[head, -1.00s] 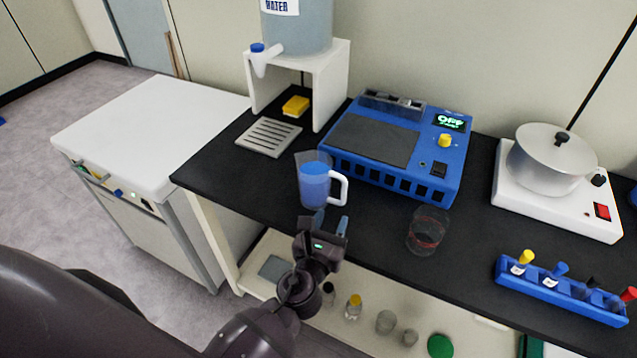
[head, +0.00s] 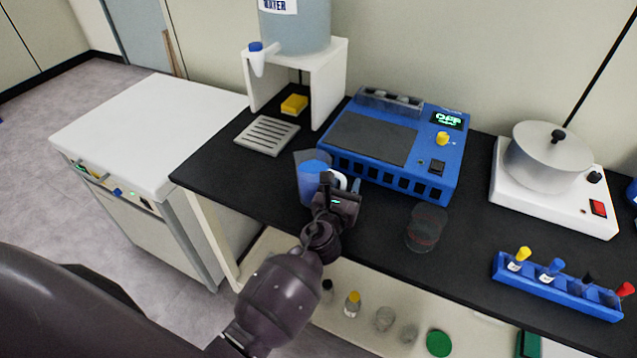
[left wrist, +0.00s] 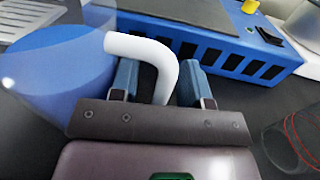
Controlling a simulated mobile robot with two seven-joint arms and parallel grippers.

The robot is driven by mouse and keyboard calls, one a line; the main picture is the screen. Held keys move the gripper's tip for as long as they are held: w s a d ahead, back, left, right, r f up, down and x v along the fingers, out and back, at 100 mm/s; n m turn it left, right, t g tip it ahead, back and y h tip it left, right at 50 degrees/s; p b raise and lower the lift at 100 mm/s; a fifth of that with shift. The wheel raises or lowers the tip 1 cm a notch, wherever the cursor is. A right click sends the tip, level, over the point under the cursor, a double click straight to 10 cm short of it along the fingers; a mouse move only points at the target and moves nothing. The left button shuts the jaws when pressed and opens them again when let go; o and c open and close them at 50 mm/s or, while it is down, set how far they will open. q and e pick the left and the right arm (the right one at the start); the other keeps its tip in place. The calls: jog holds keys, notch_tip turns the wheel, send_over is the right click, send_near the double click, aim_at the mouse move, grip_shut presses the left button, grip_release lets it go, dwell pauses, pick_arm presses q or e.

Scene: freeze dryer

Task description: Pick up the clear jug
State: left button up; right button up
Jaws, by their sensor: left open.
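The clear jug (head: 308,180) stands upright on the black bench with blue liquid in it and a white handle on its right side. In the left wrist view the jug (left wrist: 50,75) fills the upper left, and its white handle (left wrist: 160,62) rises between the two blue fingers. My left gripper (head: 340,182) is at the handle, and it also shows in the left wrist view (left wrist: 158,84). It is open, with one finger on each side of the handle. In the head view the gripper hides part of the handle. My right gripper is not in view.
A blue machine (head: 395,145) stands close behind the jug. A clear beaker (head: 427,227) stands to the right of the gripper. A drip tray (head: 267,135) and the water dispenser stand (head: 330,85) are to the left and behind. Bench space in front of the beaker is clear.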

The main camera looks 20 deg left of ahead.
pick_arm(q)
jog(key=shift+w, duration=0.15)
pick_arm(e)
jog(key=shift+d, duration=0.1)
pick_arm(q)
grip_shut()
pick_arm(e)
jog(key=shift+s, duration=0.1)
pick_arm(q)
jog(key=shift+r, duration=0.2)
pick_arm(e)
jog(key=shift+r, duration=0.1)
pick_arm(q)
jog(key=shift+r+p, duration=0.8)
jog(key=shift+r, duration=0.3)
notch_tip(320, 180, up, 17)
jog(key=p, duration=0.8)
jog(key=shift+r, duration=0.2)
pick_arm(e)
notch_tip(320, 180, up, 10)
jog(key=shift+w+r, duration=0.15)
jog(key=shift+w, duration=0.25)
